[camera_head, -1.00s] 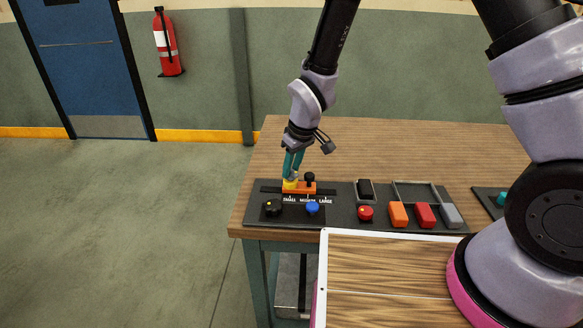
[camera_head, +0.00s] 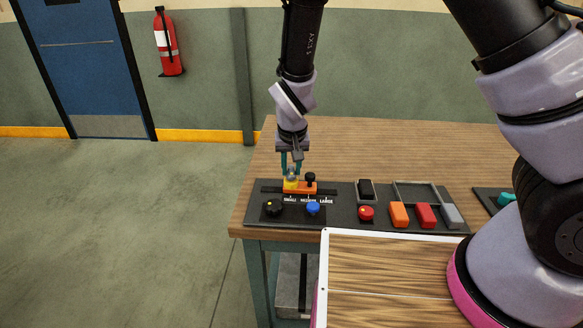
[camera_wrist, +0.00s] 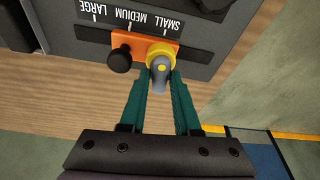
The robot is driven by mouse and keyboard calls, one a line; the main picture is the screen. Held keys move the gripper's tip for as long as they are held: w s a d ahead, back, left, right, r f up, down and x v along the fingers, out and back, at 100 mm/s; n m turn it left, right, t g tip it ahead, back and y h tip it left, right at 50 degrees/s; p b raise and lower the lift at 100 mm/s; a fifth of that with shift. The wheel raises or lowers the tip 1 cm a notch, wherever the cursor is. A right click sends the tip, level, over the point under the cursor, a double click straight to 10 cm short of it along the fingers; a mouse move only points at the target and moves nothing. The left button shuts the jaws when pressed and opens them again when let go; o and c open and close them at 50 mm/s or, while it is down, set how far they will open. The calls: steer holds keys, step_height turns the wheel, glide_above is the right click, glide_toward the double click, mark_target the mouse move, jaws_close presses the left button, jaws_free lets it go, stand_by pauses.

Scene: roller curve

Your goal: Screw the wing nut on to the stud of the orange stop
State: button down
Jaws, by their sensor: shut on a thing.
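The orange stop (camera_head: 303,189) sits on the slotted track of the black panel, around the SMALL and MEDIUM labels. It also shows in the wrist view (camera_wrist: 139,42), with a black knob (camera_wrist: 120,58) beside a yellow round part (camera_wrist: 160,50). The grey wing nut (camera_wrist: 160,74) is over the yellow part, with a yellow tip showing at its middle. My gripper (camera_wrist: 161,78) points down at it, its teal fingers shut on the wing nut. It also shows in the head view (camera_head: 291,174). How far the nut is threaded on the stud cannot be seen.
The black panel (camera_head: 340,217) carries a black knob (camera_head: 273,208), a blue knob (camera_head: 313,208), a red button (camera_head: 366,213), and orange, red and grey blocks to the right. The wooden table (camera_head: 390,150) behind the panel is clear.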

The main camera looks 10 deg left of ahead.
steer(key=shift+w+d+r+m, duration=0.1)
steer(key=shift+w+d+m, duration=0.15)
steer(key=shift+w+m, duration=0.25)
steer(key=shift+s, duration=0.1)
steer(key=m+h, duration=0.1)
steer(key=m, duration=0.2)
steer(key=shift+s+a+m, duration=0.1)
steer(key=shift+m, duration=0.3)
steer(key=m, duration=0.1)
steer(key=m+h, duration=0.1)
steer(key=m, duration=0.1)
steer(key=shift+d+m, duration=0.25)
steer(key=shift+m, duration=0.15)
steer(key=shift+m+g+h, duration=0.4)
steer(key=shift+m+h, duration=0.1)
steer(key=shift+m, duration=0.7)
steer(key=m+g, duration=0.1)
steer(key=m, duration=0.4)
steer(key=shift+d+h, duration=0.1)
steer(key=shift+h, duration=0.2)
